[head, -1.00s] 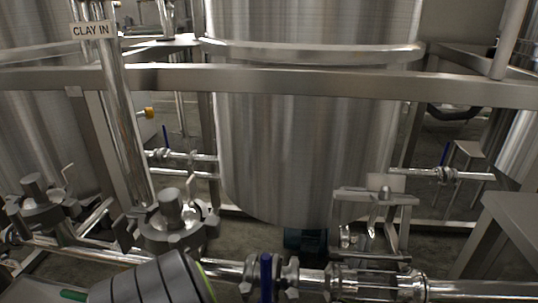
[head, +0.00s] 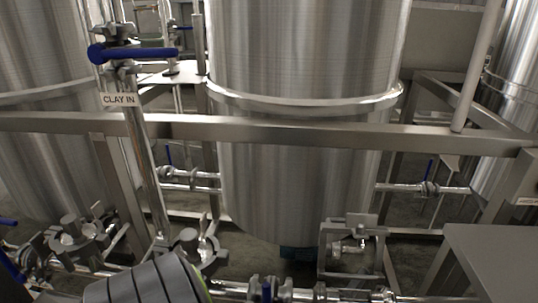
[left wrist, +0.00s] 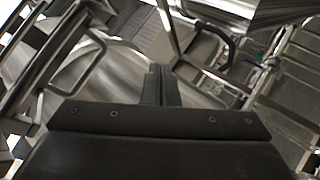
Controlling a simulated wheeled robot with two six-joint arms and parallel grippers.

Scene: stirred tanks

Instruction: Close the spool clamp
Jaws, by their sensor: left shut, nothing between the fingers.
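A steel pipe (head: 228,290) runs along the bottom edge of the head view with clamp fittings on it. My left arm shows as a grey ribbed link at the lower left, left of these fittings. In the left wrist view my left gripper (left wrist: 160,85) has its dark fingers together, empty. My right gripper is not in view.
A large steel tank (head: 300,180) stands behind a horizontal frame rail (head: 300,130). A pipe with the CLAY IN sign (head: 119,99) and a blue-handled valve (head: 130,53) rises at the left. A grey flat-topped box (head: 490,250) stands at the lower right.

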